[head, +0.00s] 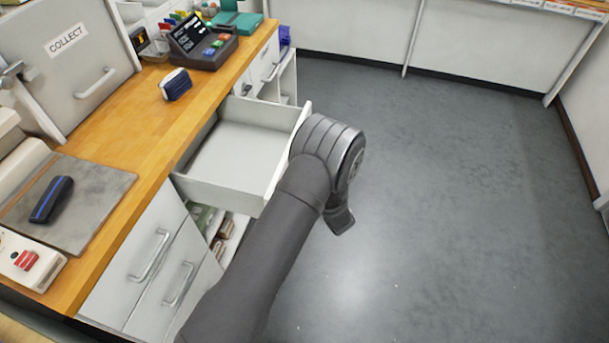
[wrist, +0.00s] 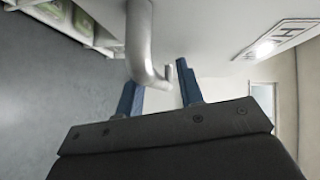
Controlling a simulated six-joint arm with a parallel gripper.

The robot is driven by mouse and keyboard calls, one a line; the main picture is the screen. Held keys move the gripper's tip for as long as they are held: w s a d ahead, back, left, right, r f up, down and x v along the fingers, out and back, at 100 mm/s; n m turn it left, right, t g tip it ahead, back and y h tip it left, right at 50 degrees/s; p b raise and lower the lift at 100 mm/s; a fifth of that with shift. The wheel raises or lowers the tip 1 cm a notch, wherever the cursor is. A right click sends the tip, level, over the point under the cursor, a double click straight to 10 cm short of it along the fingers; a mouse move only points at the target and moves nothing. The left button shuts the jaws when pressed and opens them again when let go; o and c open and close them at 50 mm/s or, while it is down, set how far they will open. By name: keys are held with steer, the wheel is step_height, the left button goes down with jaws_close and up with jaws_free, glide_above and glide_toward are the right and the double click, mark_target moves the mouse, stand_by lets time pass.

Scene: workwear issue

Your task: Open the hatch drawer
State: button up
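The hatch drawer (head: 236,152) is a white drawer under the wooden counter. In the head view it stands pulled well out, and the inside I can see is empty. Its front is partly hidden behind my arm. In the wrist view a grey bar handle (wrist: 140,42) stands on a pale front with a sign (wrist: 278,38), of which an "H" reads. My gripper (wrist: 155,76) has its two blue fingers apart. The bent end of the handle shows between them, closer to the left finger; contact is unclear. The head view hides my fingers.
On the counter (head: 128,125) stand a dark card terminal (head: 205,50), a small blue-and-white item (head: 175,84) and a grey mat (head: 105,190) with a dark blue-striped object. Cabinets with handles (head: 150,255) are below. The grey floor (head: 450,200) to the right is clear.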

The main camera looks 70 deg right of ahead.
steer(key=v, duration=1.7)
steer(key=shift+s, duration=0.15)
steer(key=shift+a, duration=0.1)
steer(key=x, duration=1.7)
steer(key=shift+w, duration=0.2)
steer(key=v, duration=1.7)
steer(key=shift+s, duration=0.2)
